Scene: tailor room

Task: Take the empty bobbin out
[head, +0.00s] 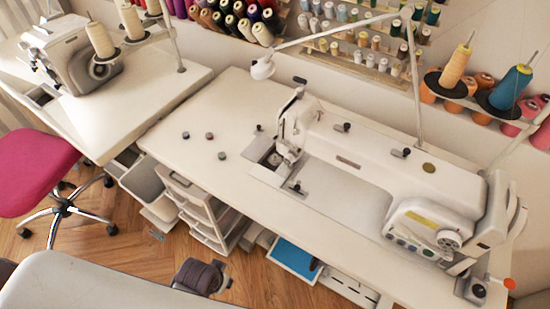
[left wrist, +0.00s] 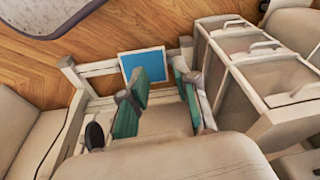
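The white sewing machine (head: 365,165) stands on the white table (head: 225,115) in the head view. Its needle head (head: 290,148) is at the machine's left end, above a light bed with a small dark part (head: 294,186) near the front edge. Three small dark discs, perhaps bobbins (head: 222,155), lie on the table left of the machine. I cannot tell whether any is empty, and no bobbin shows inside the machine. My left gripper (left wrist: 163,100) shows in the left wrist view with its green-padded fingers apart and nothing between them.
White drawers (head: 195,205) and a blue panel (head: 294,257) are under the table; the panel also shows in the left wrist view (left wrist: 145,65). A second machine (head: 75,55) and a pink chair (head: 35,170) are left. Thread racks line the wall.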

